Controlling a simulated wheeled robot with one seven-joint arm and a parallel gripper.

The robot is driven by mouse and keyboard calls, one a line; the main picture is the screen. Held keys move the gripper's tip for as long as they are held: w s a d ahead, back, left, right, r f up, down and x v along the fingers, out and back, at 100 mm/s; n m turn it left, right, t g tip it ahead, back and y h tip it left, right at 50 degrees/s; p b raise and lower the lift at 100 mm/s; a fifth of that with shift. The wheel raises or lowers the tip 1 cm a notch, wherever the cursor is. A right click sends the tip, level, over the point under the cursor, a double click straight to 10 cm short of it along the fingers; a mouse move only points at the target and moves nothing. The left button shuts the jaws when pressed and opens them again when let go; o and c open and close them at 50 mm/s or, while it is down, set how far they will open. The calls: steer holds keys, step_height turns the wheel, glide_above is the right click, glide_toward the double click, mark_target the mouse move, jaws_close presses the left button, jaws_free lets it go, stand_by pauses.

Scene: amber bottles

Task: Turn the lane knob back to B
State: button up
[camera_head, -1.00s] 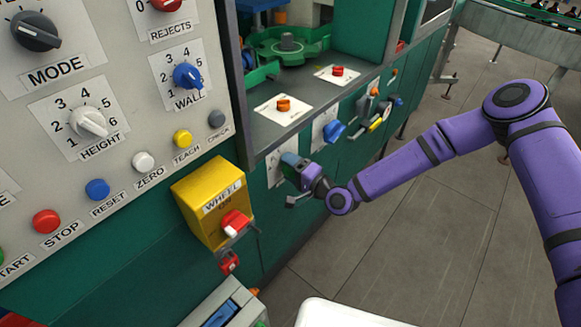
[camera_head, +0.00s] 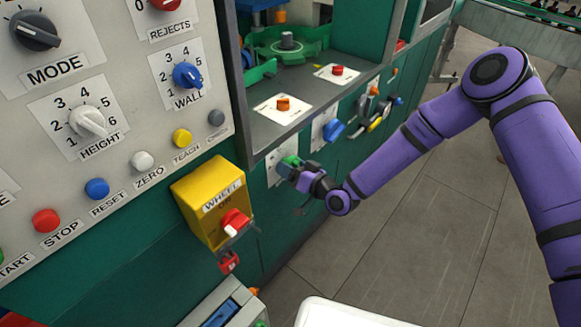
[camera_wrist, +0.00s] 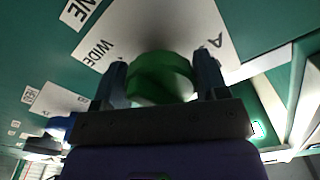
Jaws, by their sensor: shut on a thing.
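The green lane knob (camera_head: 288,165) sits on a white label plate (camera_head: 275,174) on the green machine front, right of the yellow WHEEL box. My gripper (camera_head: 292,170) reaches it from the right and partly hides it. In the wrist view, the green knob (camera_wrist: 160,78) is between the two fingers of my gripper (camera_wrist: 162,72), which are shut on its sides. The plate (camera_wrist: 150,25) shows an A at the right and WIDE at the left. The B mark and the knob's pointing direction cannot be made out.
The yellow WHEEL box (camera_head: 213,200) with a red switch (camera_head: 234,222) juts out left of my gripper. A blue knob (camera_head: 333,130) is close by at the right. A ledge (camera_head: 265,132) runs above. Open floor (camera_head: 400,255) lies to the right.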

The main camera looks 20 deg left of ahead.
steer(key=n, duration=0.3)
steer(key=shift+f+n, duration=0.1)
steer(key=shift+n, duration=0.2)
steer(key=shift+d+n, duration=0.15)
steer(key=shift+n, duration=1.85)
steer(key=shift+w, duration=0.1)
steer(key=o, duration=0.9)
steer(key=v, duration=1)
steer(key=shift+d, duration=0.35)
